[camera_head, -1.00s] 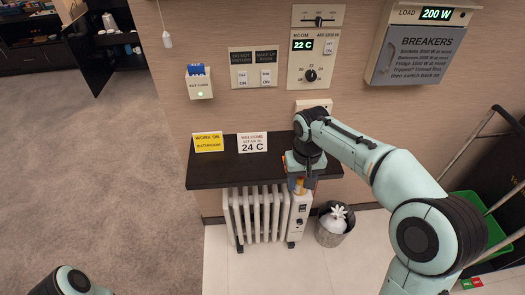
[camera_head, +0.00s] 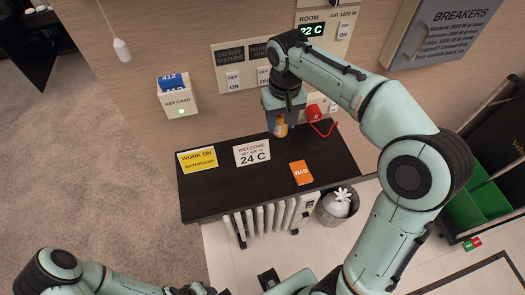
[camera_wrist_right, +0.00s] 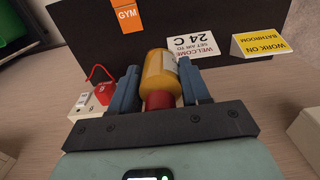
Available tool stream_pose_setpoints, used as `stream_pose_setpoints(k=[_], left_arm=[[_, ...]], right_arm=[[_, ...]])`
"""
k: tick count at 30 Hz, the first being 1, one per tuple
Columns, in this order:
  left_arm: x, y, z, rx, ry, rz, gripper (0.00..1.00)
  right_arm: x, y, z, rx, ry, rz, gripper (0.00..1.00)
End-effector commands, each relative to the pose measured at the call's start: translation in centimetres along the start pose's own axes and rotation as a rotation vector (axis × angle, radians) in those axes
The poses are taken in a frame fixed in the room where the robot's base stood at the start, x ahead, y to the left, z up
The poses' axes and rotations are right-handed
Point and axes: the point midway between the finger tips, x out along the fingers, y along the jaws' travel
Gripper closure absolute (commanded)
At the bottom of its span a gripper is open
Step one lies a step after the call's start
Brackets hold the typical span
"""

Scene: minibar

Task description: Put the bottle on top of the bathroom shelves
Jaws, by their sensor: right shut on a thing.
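My right gripper (camera_head: 279,122) is shut on an orange bottle (camera_wrist_right: 160,72), which shows between its two fingers in the right wrist view. The bottle's red cap (camera_wrist_right: 160,101) points toward the gripper's palm. In the head view only a small part of the bottle (camera_head: 281,130) shows below the gripper, over the back of a dark wall shelf (camera_head: 225,205). I cannot tell the exact gap between bottle and shelf. My left arm shows along the bottom edge, with its gripper not clearly visible. No bathroom shelves can be made out.
The dark shelf holds a yellow "bathroom" sign (camera_head: 197,160), a white welcome sign (camera_head: 252,153) and an orange gym card (camera_head: 301,173). A heater (camera_head: 265,222) and bin (camera_head: 338,204) stand below; carpet at left is clear.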

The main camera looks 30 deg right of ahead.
Motion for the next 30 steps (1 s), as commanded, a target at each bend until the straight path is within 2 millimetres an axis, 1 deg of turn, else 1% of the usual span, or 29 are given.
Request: stream_pose_setpoints(k=[5,6,12,15,18,23,30], left_arm=[[1.1,-0.6,0.5,-0.003,-0.008,-0.003,0.57],[1.3,-0.7,0.5,-0.004,-0.009,-0.003,0.57],[2.2,-1.1,0.8,-0.005,-0.013,-0.005,0.57],[2.4,-1.2,0.8,-0.006,-0.014,-0.005,0.57],[2.6,-1.2,0.9,-0.006,-0.015,-0.005,0.57],[2.7,-1.3,0.9,-0.006,-0.015,-0.005,0.57],[3.1,-1.4,1.0,-0.006,-0.017,-0.006,0.57]], right_arm=[[4.3,0.1,0.2,0.000,-0.008,0.003,0.86],[5.5,0.1,0.2,0.001,-0.008,0.002,0.86],[10.8,0.1,0.2,0.000,-0.008,0.002,0.86],[13.0,0.1,0.1,0.001,-0.007,0.002,0.86],[14.5,0.1,0.1,0.001,-0.003,0.001,0.86],[15.7,0.0,0.0,0.000,-0.002,0.001,0.86],[19.1,0.1,0.1,0.000,-0.003,0.002,0.86]])
